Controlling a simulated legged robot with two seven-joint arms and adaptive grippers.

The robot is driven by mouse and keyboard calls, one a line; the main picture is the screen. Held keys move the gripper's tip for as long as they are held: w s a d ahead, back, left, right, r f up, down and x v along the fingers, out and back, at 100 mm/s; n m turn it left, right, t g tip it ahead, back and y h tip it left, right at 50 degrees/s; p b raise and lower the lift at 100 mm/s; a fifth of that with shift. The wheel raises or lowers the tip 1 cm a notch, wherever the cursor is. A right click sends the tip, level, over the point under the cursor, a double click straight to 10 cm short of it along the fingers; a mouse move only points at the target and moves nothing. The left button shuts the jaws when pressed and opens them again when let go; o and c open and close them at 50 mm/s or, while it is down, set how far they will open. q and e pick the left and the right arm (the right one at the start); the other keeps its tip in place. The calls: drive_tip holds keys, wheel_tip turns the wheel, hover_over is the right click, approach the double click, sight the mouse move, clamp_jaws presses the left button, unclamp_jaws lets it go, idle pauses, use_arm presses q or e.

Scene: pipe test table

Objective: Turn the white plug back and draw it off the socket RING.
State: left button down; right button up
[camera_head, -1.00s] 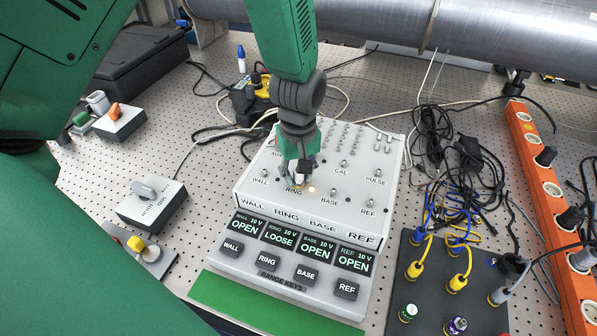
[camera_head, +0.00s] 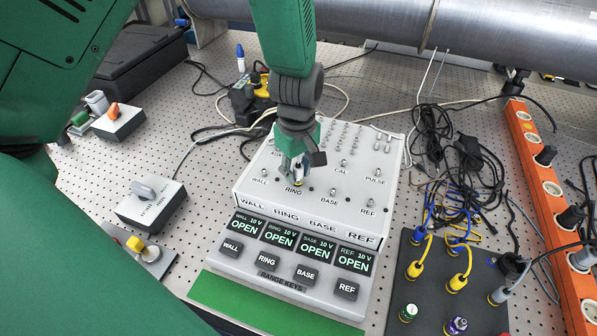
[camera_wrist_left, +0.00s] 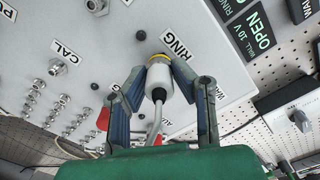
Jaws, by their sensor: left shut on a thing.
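The white plug (camera_wrist_left: 158,80) is between the fingers of my left gripper (camera_wrist_left: 160,82) in the left wrist view, its grey cable trailing back toward the palm. A yellow ring (camera_wrist_left: 157,58) shows at its front end, by the RING label. The plug's front hides the socket RING, so I cannot tell how wide any gap is. In the head view my left gripper (camera_head: 297,168) is over the RING place on the white panel box (camera_head: 385,205), shut on the plug. The RING display (camera_head: 279,236) reads OPEN. My right gripper is not in view.
WALL (camera_head: 264,173) and BASE (camera_head: 333,192) sockets flank the RING place. Range keys lie in front. A dark board (camera_head: 430,300) with several plugs and an orange power strip (camera_head: 540,190) stand at the right. A grey switch box (camera_head: 152,203) is at the left.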

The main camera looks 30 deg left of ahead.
sight(298, 166)
use_arm(q)
drive_tip(key=shift+r, duration=1.05)
drive_tip(key=shift+r, duration=0.1)
drive_tip(key=shift+r, duration=2.9)
